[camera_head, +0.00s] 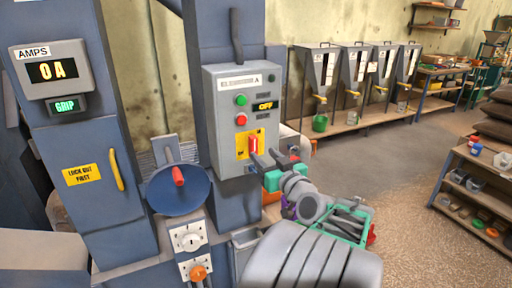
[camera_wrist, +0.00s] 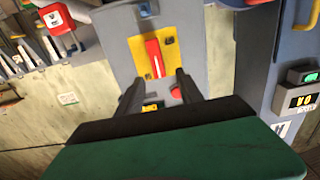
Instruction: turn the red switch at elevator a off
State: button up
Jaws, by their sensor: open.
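The red switch (camera_head: 253,145) is a narrow upright handle on a yellow plate (camera_head: 242,147), low on the grey control box (camera_head: 215,90). The box's label ends in "A", and its amber display (camera_head: 265,106) reads OFF. My gripper (camera_head: 267,157) is open and empty, just in front of and below the switch. The wrist view, turned over, shows the red switch (camera_wrist: 154,57) on its yellow plate beyond the two dark fingers (camera_wrist: 157,85), roughly centred between them. I cannot tell whether either finger touches it.
A green button (camera_head: 240,100) and a red button (camera_head: 241,119) sit above the switch. To the left are an AMPS meter (camera_head: 52,70) reading 0 A and a blue round plate (camera_head: 178,188) with a red handle.

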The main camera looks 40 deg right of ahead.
aim_at(255, 144)
jog(key=p+x, duration=0.2)
jog(key=x, duration=0.5)
jog(key=shift+w+d+r, duration=0.2)
jog(key=shift+w, duration=0.1)
grip_shut()
